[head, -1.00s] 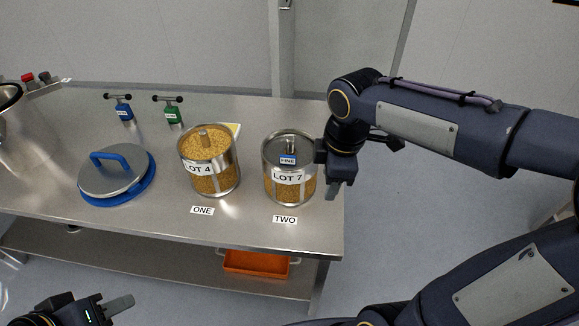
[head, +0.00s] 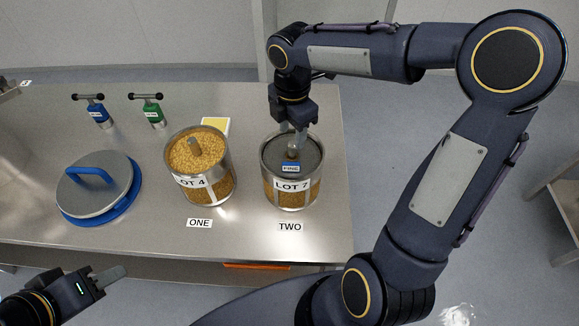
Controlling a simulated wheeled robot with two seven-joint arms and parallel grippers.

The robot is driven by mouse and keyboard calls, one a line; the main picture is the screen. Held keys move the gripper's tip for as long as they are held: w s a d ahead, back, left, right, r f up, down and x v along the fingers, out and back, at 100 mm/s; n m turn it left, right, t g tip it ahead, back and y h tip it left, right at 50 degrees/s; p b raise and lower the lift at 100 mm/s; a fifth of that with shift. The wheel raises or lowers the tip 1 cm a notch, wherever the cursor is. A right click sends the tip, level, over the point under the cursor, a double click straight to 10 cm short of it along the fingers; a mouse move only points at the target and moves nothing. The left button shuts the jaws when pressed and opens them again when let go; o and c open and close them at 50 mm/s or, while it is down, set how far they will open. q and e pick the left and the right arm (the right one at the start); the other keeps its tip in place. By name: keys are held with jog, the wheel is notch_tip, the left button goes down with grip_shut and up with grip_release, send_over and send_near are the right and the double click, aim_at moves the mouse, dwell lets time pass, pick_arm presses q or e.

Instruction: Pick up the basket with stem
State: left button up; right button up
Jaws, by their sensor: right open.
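Two round metal baskets with mesh windows stand on the steel table.
A grey lid with a blue handle (head: 98,190) lies left of the baskets. A blue-bodied T-handle tool (head: 98,112) and a green one (head: 152,112) stand behind. A yellow card (head: 216,125) lies behind LOT 4. Labels ONE (head: 199,223) and TWO (head: 290,227) lie in front.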

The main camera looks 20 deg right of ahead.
aim_at(292, 142)
jog(key=f, duration=0.2)
jog(key=f+p, duration=0.1)
jog(key=f, duration=0.2)
jog(key=shift+w+d+f, duration=0.1)
jog(key=shift+w+f, duration=0.1)
jog(key=shift+f, duration=0.1)
grip_shut()
jog(key=shift+w+r, duration=0.1)
jog(key=shift+r, duration=0.05)
dwell(1.0)
